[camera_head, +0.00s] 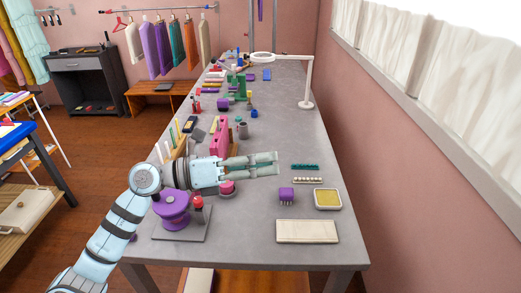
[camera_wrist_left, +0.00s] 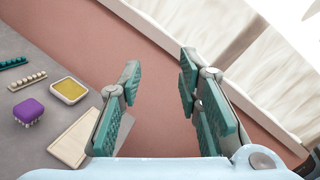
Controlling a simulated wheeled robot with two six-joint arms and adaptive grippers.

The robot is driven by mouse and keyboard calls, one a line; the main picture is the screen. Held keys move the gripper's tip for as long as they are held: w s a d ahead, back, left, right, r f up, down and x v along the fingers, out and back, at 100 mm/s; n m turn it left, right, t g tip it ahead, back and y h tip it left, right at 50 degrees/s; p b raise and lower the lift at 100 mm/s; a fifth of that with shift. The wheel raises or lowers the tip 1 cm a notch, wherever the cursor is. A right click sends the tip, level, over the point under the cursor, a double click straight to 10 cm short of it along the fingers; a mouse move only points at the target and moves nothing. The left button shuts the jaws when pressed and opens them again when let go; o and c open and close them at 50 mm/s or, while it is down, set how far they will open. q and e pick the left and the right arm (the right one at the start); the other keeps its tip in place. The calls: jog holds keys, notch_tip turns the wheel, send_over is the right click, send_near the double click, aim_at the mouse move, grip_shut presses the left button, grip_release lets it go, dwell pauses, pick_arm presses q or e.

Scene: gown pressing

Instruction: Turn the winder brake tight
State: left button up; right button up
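The winder stands at the near left of the grey table in the head view. It has a purple spool (camera_head: 173,209) on a flat grey base plate (camera_head: 180,237). A small red knob (camera_head: 198,202) sits on a post at the spool's right; I take it for the brake. My left gripper (camera_head: 276,163) reaches over the table past the winder, pointing right. Its fingers are apart and empty, and the gap also shows in the left wrist view (camera_wrist_left: 160,85). The gripper is clear of the knob. My right gripper is out of view.
Right of the winder are a purple pronged block (camera_head: 286,195), a yellow pad (camera_head: 327,198), a cream board (camera_head: 307,231) and a teal strip (camera_head: 304,167). A pink object (camera_head: 220,138) stands behind my left gripper. The table between winder and cream board is clear.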

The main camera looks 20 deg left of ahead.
pick_arm(q)
notch_tip(320, 180, up, 3)
jog(key=n+t, duration=0.1)
jog(key=n, duration=0.1)
jog(key=n+t+h, duration=0.1)
jog(key=t, duration=0.1)
jog(key=shift+s+a+r+n+t, duration=0.1)
jog(key=shift+s+r+n+t, duration=0.05)
jog(key=shift+n+t, duration=0.2)
